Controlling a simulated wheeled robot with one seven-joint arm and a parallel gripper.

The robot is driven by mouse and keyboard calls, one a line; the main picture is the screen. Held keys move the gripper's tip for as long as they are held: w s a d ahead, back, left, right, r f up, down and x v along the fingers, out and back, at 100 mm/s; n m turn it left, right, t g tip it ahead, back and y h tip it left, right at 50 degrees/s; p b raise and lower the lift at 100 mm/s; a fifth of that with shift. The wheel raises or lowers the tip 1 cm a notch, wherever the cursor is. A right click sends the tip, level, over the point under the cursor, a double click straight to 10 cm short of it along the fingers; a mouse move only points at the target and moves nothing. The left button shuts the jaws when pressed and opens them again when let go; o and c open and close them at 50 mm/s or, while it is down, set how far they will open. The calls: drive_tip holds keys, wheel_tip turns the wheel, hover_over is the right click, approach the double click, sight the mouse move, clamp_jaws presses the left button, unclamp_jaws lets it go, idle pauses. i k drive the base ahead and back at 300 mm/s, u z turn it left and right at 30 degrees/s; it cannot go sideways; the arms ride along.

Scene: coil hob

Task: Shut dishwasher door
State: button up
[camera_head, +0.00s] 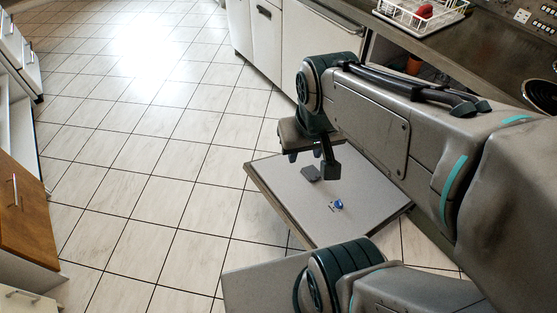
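The dishwasher door appears to be the grey-white flat panel (275,187) with dark edges, tilted out over the floor in the middle of the view. A small blue and white fitting (338,204) is on its face. My gripper (319,169) hangs over the far part of this panel, with dark finger parts pointing down. Nothing is visibly held. Whether the fingers touch the panel is unclear, and their gap is not clear. The dishwasher's inside is hidden behind my arm.
The counter (400,38) runs along the upper right, with a white dish rack (420,12) holding a red item. White cabinets (265,30) stand below it. Another grey panel (250,285) lies at the bottom. The tiled floor (150,150) between is clear.

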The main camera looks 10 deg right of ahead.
sight(371, 202)
drive_tip(key=z, duration=2.6)
drive_tip(key=k, duration=1.1)
drive_tip(key=u, duration=2.05)
